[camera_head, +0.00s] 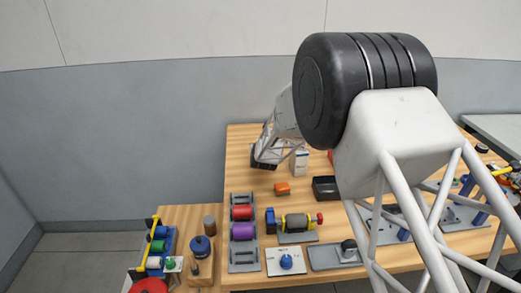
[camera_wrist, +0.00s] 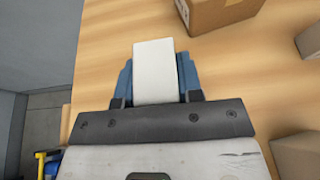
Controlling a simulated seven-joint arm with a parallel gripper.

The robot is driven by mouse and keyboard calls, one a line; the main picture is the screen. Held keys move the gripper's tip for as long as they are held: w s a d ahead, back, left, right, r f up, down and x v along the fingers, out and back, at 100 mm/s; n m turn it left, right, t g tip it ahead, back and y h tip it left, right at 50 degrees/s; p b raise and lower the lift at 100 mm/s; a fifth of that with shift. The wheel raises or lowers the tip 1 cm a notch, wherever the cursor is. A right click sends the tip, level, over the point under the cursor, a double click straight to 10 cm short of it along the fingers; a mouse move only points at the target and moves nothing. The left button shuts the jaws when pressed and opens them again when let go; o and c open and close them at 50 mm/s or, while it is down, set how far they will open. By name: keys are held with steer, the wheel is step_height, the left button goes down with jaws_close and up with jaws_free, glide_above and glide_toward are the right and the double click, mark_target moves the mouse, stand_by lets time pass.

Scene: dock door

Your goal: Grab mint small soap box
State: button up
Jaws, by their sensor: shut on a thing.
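A small pale, near-white box (camera_wrist: 154,85), its mint tint hard to make out, sits between the blue fingers of my gripper (camera_wrist: 155,68) in the wrist view. The fingers are shut on its two sides, and its far end sticks out past them. The wooden table top shows around it; I cannot tell whether the box touches the table. In the head view my gripper (camera_head: 264,160) is at the back left of the table, and the held box cannot be made out there.
A brown carton (camera_wrist: 222,12) lies just beyond the held box to the right. In the head view a white carton (camera_head: 300,163), an orange block (camera_head: 282,188) and a black tray (camera_head: 325,188) stand nearby. Rollers and fixtures line the front.

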steer(key=shift+r, duration=0.45)
step_height(320, 180, up, 2)
steer(key=shift+r, duration=0.15)
steer(key=s, duration=0.5)
steer(key=s+d, duration=0.1)
steer(key=s, duration=0.4)
steer(key=s+r, duration=0.1)
steer(key=s, duration=0.4)
steer(key=shift+s+d+r, duration=0.1)
steer(key=shift+s+d, duration=0.25)
steer(key=shift+s, duration=0.05)
